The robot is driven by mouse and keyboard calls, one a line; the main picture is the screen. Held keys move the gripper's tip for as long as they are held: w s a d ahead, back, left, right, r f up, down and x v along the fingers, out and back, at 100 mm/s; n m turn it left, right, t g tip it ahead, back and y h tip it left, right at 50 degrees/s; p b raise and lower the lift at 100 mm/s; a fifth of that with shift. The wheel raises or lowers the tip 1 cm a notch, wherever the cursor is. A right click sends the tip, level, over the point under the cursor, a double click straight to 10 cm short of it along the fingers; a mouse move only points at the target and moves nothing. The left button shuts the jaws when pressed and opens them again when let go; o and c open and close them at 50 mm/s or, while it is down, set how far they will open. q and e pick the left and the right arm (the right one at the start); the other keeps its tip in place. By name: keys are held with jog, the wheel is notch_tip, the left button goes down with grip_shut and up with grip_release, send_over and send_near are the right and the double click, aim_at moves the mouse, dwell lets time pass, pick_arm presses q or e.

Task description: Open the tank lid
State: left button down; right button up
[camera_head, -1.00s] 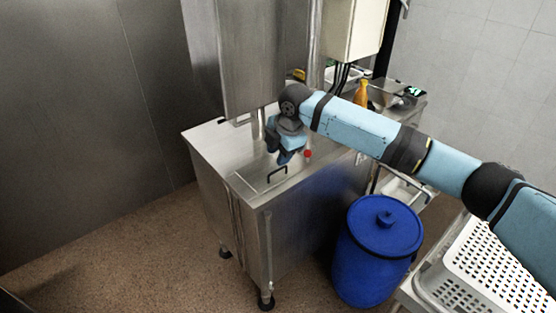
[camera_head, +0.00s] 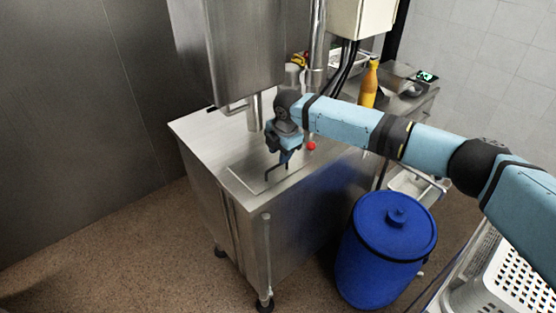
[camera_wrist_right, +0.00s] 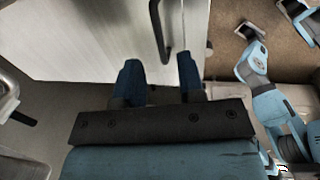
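The tank is a steel cabinet (camera_head: 240,210) with a flat lid panel (camera_head: 246,182) in its top, lying closed. A dark bar handle (camera_head: 268,174) stands on the lid. My right gripper (camera_head: 284,156) points down at the handle's far end and partly hides it. In the right wrist view my right gripper (camera_wrist_right: 160,80) is open, its two blue fingers apart. The handle (camera_wrist_right: 155,35) shows beyond the fingertips, roughly in line with the gap. Whether they touch is unclear. A blue arm of mine shows at right in the wrist view; its gripper's state is unclear.
A tall steel housing (camera_head: 230,50) rises behind the lid. A red knob (camera_head: 312,146) sits right of the gripper. A blue barrel (camera_head: 385,250) stands beside the tank. A white perforated basket (camera_head: 510,280) is at lower right. An orange bottle (camera_head: 368,85) stands behind my arm.

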aim_at(277, 165)
jog(key=shift+w+a+f, duration=0.15)
jog(key=shift+w+f, duration=0.05)
jog(key=shift+f, duration=0.9)
jog(key=shift+w+a+f, duration=0.1)
jog(key=shift+w+f, duration=0.05)
jog(key=shift+f, duration=0.95)
jog(key=shift+c, duration=0.2)
grip_shut()
